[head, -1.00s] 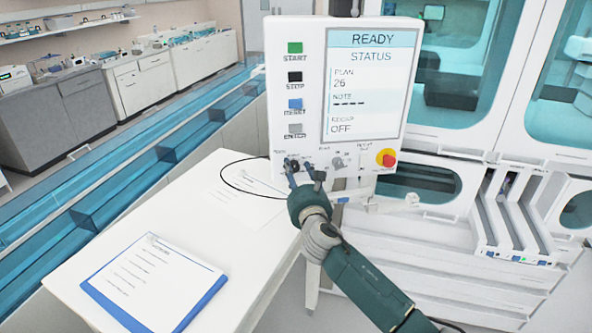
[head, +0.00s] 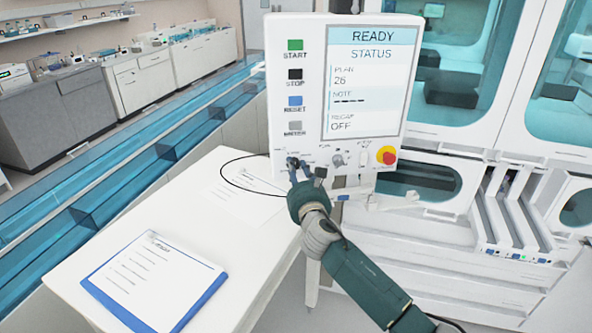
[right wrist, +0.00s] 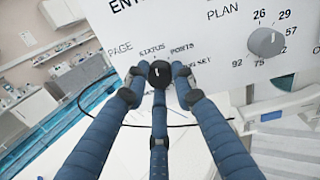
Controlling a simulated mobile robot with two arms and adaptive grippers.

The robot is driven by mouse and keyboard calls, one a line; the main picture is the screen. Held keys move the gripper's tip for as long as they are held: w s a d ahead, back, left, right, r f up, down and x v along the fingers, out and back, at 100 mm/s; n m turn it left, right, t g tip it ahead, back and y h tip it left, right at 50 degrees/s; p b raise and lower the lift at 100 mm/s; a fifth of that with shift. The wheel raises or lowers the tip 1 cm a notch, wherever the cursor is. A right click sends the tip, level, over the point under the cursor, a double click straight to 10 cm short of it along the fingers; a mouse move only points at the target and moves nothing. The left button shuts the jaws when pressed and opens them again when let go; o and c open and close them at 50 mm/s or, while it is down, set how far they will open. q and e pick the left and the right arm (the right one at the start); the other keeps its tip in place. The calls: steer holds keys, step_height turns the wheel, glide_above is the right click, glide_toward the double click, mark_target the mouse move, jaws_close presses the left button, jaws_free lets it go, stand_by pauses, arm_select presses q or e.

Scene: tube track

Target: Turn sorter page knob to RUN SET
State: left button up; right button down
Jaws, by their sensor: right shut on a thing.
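The page knob is a small round black knob (right wrist: 160,74) low on the white control panel (right wrist: 200,25), beside the PAGE label. STATUS and POINTS are printed above it, and a partly hidden label ending in SET is at its right. My right gripper (right wrist: 160,72) has its blue fingers around the knob, shut on it. In the head view my right gripper (head: 305,170) is at the panel's lower left and mostly covers the knob. The screen (head: 370,85) reads READY, STATUS, PLAN 26. I cannot tell the knob's exact pointing. My left gripper is not in view.
The grey PLAN knob (right wrist: 266,42) is to the right of the page knob. A red stop button (head: 387,156) is farther right. START, STOP, RESET and ENTER buttons line the panel's left side. A white table (head: 230,255) with a clipboard (head: 152,280) stands in front.

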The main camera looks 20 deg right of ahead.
steer(key=m+b, duration=0.3)
steer(key=m, duration=0.4)
steer(key=m+b, duration=0.3)
steer(key=m, duration=0.5)
steer(key=shift+t+h, duration=0.3)
steer(key=shift+h, duration=0.1)
steer(key=shift+m+h+b, duration=0.3)
steer(key=shift+m+b, duration=0.85)
steer(key=shift+m, duration=1.25)
steer(key=c, duration=1.4)
jaws_free()
steer(key=shift+d, duration=0.1)
steer(key=shift+c, duration=0.2)
